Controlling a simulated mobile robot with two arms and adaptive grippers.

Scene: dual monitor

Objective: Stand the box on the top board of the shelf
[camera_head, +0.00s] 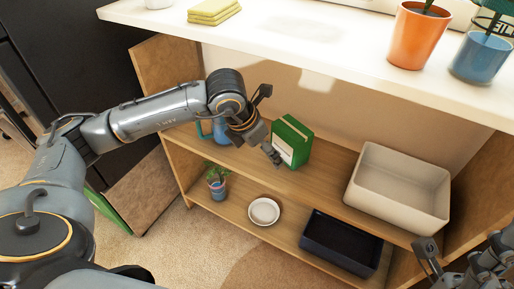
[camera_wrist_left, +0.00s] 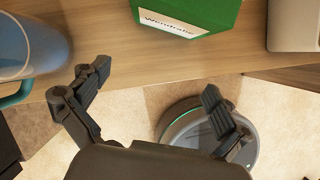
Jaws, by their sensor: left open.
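A green box (camera_head: 291,141) with a white label stands upright on the shelf's upper inner board (camera_head: 330,178). In the left wrist view the green box (camera_wrist_left: 190,14) is at the top, ahead of the fingers. My left gripper (camera_head: 270,124) is open and empty, just left of and in front of the box. Its two fingers are spread apart in the wrist view (camera_wrist_left: 156,82), with a gap to the box. My right gripper (camera_head: 455,262) shows only partly at the lower right, and its jaw state is unclear. The shelf's white top (camera_head: 300,42) is above the box.
A blue mug (camera_wrist_left: 35,48) stands left of the box. A beige bin (camera_head: 400,188) is to its right. The lower board holds a potted plant (camera_head: 217,183), a white bowl (camera_head: 264,211) and a dark tray (camera_head: 342,243). Orange (camera_head: 415,38) and blue (camera_head: 481,58) pots and yellow sponges (camera_head: 213,11) sit on top.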

